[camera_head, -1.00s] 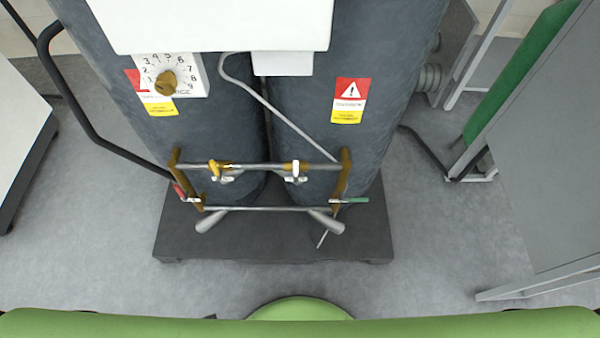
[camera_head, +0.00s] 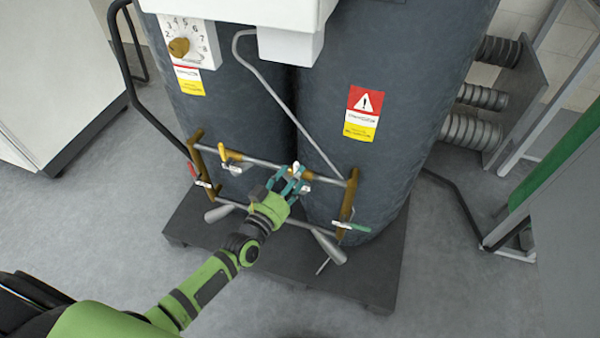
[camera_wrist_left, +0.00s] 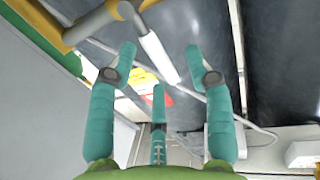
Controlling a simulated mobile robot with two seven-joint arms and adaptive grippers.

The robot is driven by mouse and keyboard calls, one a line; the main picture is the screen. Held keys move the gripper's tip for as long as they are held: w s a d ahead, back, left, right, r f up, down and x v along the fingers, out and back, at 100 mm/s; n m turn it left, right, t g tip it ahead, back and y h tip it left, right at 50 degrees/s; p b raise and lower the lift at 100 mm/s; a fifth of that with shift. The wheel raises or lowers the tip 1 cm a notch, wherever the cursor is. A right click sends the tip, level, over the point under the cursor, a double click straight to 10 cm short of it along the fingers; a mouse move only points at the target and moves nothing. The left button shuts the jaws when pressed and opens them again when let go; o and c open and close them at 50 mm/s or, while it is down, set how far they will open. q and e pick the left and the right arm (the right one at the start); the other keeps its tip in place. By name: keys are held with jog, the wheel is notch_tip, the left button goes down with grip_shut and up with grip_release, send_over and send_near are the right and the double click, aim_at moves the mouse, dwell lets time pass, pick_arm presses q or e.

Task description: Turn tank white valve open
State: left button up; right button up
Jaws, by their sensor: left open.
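The white valve handle (camera_head: 307,175) sits on the upper pipe between the two dark tanks, partly hidden behind my fingers in the head view. In the left wrist view, a long white handle (camera_wrist_left: 156,52) hangs from a metal and brass pipe fitting, between and beyond my fingertips. My left gripper (camera_head: 288,180) reaches in from the lower left, right at this valve. Its teal fingers (camera_wrist_left: 163,65) are spread open with nothing gripped. I cannot tell whether a finger touches the handle. My right gripper is not in view.
A yellow valve (camera_head: 228,155) is left on the same pipe. A red valve (camera_head: 192,169) and a green valve (camera_head: 351,226) sit at the frame's sides. The black base platform (camera_head: 350,278) lies below. Grey floor around it is clear.

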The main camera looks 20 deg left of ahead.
pick_arm(q)
jog(key=shift+x, duration=1.05)
jog(key=shift+w+d, duration=0.2)
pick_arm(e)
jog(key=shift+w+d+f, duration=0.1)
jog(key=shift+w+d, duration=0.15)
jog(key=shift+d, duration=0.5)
pick_arm(q)
grip_shut()
